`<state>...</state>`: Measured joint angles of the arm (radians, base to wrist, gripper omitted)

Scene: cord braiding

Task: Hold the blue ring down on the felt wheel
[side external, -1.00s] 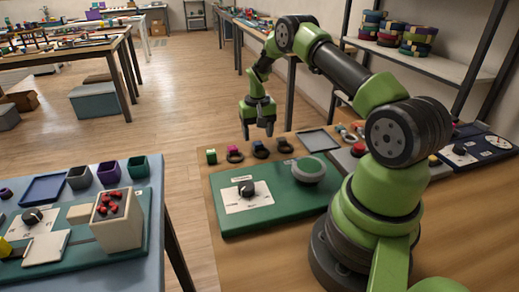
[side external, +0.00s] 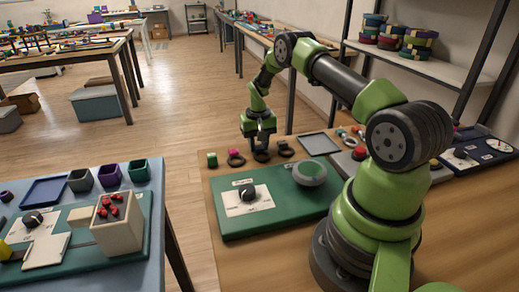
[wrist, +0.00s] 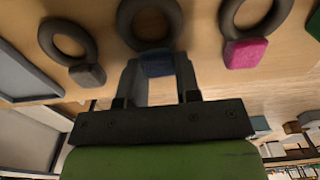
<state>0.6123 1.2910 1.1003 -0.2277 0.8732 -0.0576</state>
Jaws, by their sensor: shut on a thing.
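The blue ring (side external: 261,156) lies on the wooden table behind the green board. In the wrist view it is a dark ring (wrist: 122,22) with a blue block (wrist: 156,66) on its near side. My gripper (side external: 261,146) is down at the ring, and in the wrist view its two fingers (wrist: 156,76) are shut on the blue block. The ring appears to rest on the table still.
A pink-tabbed ring (side external: 236,157) and a green-tabbed ring (side external: 212,160) lie left of the blue one; a dark-tabbed ring (side external: 285,148) lies right. A grey tray (side external: 319,143) is beyond it. A black knob (side external: 248,192) stands on the green board.

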